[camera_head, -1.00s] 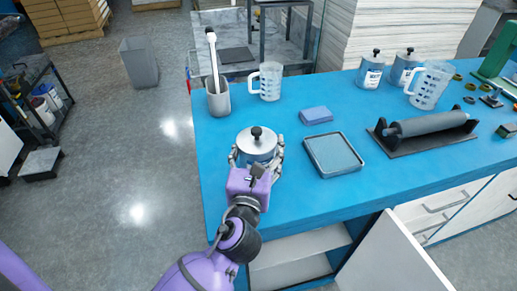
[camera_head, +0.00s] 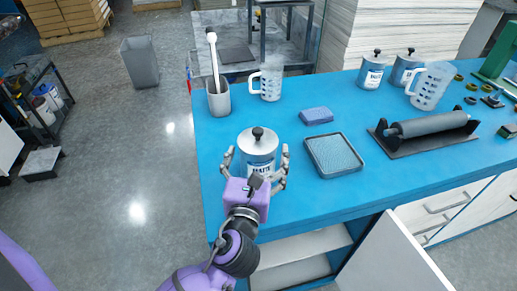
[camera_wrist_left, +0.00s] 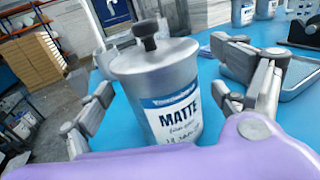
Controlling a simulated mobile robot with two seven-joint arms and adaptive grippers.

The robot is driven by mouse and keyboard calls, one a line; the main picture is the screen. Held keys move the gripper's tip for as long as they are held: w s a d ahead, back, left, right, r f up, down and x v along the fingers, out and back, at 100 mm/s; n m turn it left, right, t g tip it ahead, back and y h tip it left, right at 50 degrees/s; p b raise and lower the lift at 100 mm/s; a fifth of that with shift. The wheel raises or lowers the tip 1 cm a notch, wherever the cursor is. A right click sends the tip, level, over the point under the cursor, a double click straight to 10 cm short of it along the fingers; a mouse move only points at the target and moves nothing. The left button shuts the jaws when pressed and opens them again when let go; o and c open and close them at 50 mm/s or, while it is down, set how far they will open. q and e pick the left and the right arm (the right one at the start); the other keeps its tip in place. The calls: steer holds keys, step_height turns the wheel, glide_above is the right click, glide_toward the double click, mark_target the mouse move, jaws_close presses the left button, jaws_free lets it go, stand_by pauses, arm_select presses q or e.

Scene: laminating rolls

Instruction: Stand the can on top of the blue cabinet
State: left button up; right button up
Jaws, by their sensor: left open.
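The can (camera_head: 257,146) is silver with a black knob on its lid and stands upright on the blue top of the cabinet (camera_head: 215,180). In the left wrist view the can (camera_wrist_left: 165,85) shows a white and blue label reading "MATTE". My left gripper (camera_head: 255,165) is open, with one finger on each side of the can's near side. In the left wrist view the fingers of my left gripper (camera_wrist_left: 165,115) stand apart from the can, with gaps on both sides. My right gripper is not in view.
A grey tray (camera_head: 333,155) and a blue block (camera_head: 316,115) lie right of the can. A grey cup with a brush (camera_head: 218,100) and a clear jug (camera_head: 267,82) stand behind. A roller (camera_head: 430,124) lies farther right. An open cabinet door (camera_head: 390,258) is below.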

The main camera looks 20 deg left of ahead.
arm_select(q)
steer(key=s, duration=0.2)
steer(key=s+d, duration=0.1)
steer(key=s, duration=0.2)
steer(key=s+b, duration=0.1)
steer(key=s, duration=0.2)
steer(key=shift+s+d, duration=0.15)
steer(key=shift+d, duration=0.15)
steer(key=shift+s+d, duration=0.1)
steer(key=shift+s, duration=0.45)
